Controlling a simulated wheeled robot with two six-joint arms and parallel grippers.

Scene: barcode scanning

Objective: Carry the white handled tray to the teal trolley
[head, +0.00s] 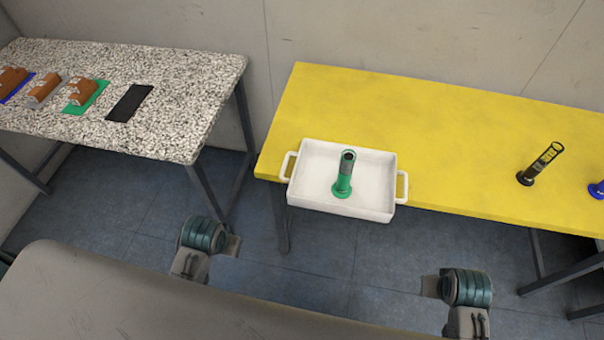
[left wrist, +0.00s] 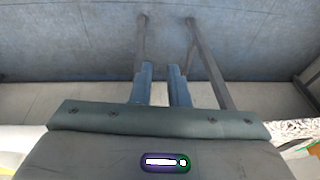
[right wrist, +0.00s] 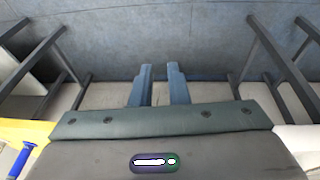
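The white handled tray (head: 310,192) sits at the left front corner of the yellow table (head: 430,120), its front side at the table's edge. It has a loop handle on its left and one on its right. A green cylinder (head: 344,174) stands upright inside it. My left gripper (head: 233,246) is below and in front of the tray's left side, apart from it. My right gripper (head: 430,287) is in front of and to the right of the tray, also apart. In both wrist views the fingers show a gap with nothing between them. No teal trolley is in view.
A black-based cylinder (head: 540,164) and a partly visible blue one (head: 597,189) stand at the yellow table's right. A speckled table (head: 170,80) at the left holds brown blocks, coloured mats and a black mat (head: 130,102). Floor shows between the tables.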

